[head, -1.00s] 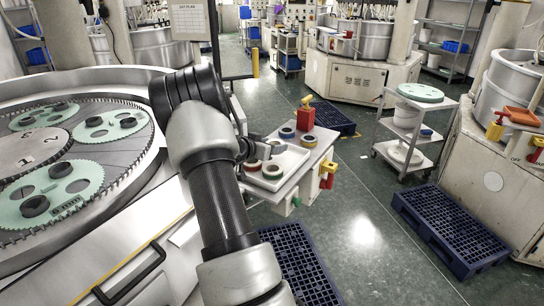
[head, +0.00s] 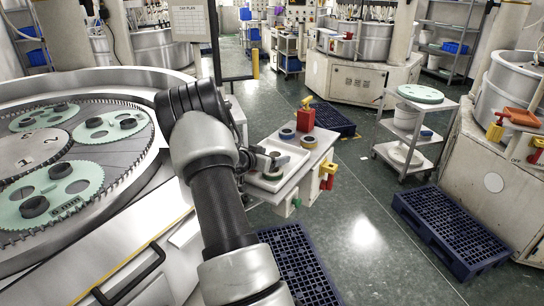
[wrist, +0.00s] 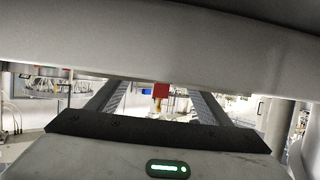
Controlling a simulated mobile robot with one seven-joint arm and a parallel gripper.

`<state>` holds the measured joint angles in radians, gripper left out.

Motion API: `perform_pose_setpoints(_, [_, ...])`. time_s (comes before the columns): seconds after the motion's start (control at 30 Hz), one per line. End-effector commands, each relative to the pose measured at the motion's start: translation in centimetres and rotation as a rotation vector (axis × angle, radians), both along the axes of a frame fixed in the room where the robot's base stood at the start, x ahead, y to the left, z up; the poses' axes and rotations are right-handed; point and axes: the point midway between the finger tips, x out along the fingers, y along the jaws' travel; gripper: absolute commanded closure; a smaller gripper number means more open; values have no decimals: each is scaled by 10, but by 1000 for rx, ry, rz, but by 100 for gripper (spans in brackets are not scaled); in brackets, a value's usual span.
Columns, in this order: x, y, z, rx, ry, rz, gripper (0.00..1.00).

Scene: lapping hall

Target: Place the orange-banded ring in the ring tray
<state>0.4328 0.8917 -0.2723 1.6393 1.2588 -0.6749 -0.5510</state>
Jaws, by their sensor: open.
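The pale ring tray (head: 296,160) sits on the small white cart beside the lapping machine. Several small rings are in and around it, including one with a green band (head: 272,176). Two dark-centred rings with tan or orange-looking rims, one (head: 287,135) and another (head: 308,142), lie behind it near the red block. I cannot tell for sure which ring is orange-banded. My gripper (wrist: 155,92) is open, its fingers spread wide with nothing clearly between them.
A red block (head: 305,119) stands at the cart's back, and yellow and red handles (head: 328,172) stick out at its right side. The lapping machine (head: 90,150) fills the left. Blue pallets (head: 455,230) lie on the floor; the floor to the right of the cart is open.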

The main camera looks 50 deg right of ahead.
Motion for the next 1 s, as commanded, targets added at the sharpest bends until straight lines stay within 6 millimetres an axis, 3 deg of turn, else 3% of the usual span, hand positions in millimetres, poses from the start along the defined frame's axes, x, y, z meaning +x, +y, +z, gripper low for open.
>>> perform_pose_setpoints(0.23, [0, 7, 5, 1, 0, 1, 27])
perform_pose_setpoints(0.7, [-10, 92, 42, 1, -2, 2, 27])
perform_pose_setpoints(1.0, [-13, 111, 49, 0, 0, 0, 27])
